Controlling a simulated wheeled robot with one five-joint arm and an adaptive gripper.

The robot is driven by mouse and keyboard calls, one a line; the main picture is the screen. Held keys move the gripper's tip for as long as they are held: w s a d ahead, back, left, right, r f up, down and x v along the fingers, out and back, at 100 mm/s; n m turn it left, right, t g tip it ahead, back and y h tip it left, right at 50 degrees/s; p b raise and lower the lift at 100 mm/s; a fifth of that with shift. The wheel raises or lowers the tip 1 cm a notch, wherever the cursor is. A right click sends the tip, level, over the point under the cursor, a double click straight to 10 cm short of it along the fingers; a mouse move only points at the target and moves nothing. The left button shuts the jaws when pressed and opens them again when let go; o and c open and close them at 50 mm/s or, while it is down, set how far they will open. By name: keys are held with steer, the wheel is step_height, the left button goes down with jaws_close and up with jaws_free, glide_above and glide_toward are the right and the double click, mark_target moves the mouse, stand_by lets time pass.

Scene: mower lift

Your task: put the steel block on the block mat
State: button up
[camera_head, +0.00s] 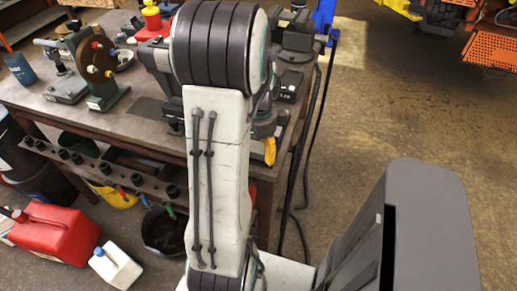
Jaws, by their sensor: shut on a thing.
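My own pale arm (215,170) rises through the middle of the view and covers part of the workbench. I cannot make out my gripper's fingers; they are hidden behind the arm. I cannot pick out the steel block. A flat dark patch (150,110) lies on the bench top just left of my arm. It may be the block mat, but I cannot tell, and its right part is hidden.
The workbench (60,104) carries a green stand with coloured knobs (95,68), a vise-like tool (62,75) and a blue can (20,68). A red fuel can (55,232) and a white jug (115,265) stand on the floor. Floor right of the bench (390,110) is clear.

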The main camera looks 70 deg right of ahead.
steer(key=shift+f, duration=0.1)
steer(key=o, duration=1)
steer(key=shift+c, duration=0.2)
step_height(320, 180, up, 12)
steer(key=p, duration=0.1)
